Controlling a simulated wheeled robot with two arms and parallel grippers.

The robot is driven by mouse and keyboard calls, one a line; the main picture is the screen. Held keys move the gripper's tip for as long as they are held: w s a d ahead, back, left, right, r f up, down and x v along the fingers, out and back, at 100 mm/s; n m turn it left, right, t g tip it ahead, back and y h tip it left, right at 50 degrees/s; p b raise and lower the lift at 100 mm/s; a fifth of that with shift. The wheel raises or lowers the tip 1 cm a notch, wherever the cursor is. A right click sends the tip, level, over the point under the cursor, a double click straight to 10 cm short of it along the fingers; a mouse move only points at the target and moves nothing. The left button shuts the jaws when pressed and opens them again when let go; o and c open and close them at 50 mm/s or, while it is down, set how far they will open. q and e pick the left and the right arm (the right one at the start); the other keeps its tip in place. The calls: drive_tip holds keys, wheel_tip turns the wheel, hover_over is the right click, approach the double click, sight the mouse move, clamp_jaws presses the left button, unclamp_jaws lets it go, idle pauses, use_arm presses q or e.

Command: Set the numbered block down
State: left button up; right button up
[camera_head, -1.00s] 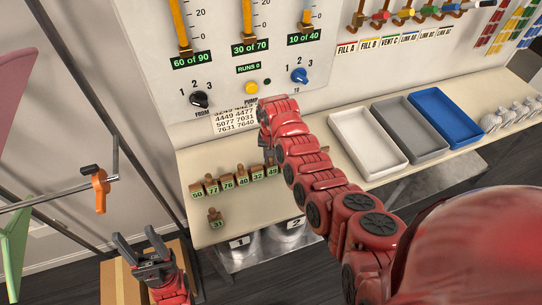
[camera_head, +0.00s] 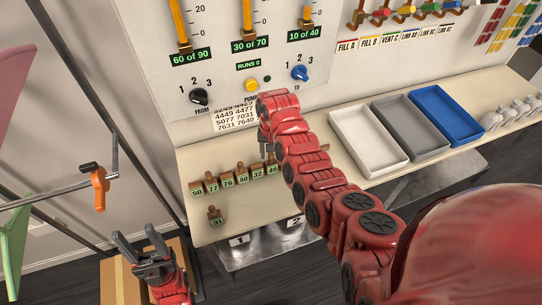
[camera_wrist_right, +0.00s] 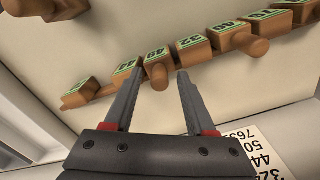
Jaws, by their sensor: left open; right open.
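Numbered wooden blocks with green labels stand in a row on the cream bench (camera_head: 245,207). The block 49 (camera_head: 272,172) is near the right end of the visible row, beside the block 32 (camera_head: 257,173). My right gripper (camera_head: 268,153) is above block 49, partly hidden by its own arm. In the right wrist view my right gripper (camera_wrist_right: 160,70) is open, with block 49 (camera_wrist_right: 156,60) and its knob showing between the fingertips, not clamped. Another block (camera_wrist_right: 126,67) stands just left of it there. My left gripper (camera_head: 136,237) is open and empty, low at the left.
A single block 31 (camera_head: 215,217) stands in front of the row. White (camera_head: 362,165), grey (camera_head: 408,150) and blue (camera_head: 445,140) trays are at right. The panel (camera_head: 225,85) with knobs and gauges rises behind. An orange clamp (camera_head: 99,187) on a rail is at left.

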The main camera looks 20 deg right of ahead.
wheel_tip(320, 180, up, 5)
drive_tip(key=shift+f+b, duration=0.15)
drive_tip(key=shift+b, duration=0.85)
wheel_tip(320, 180, up, 6)
drive_tip(key=p, duration=0.3)
drive_tip(key=shift+s+f, duration=0.1)
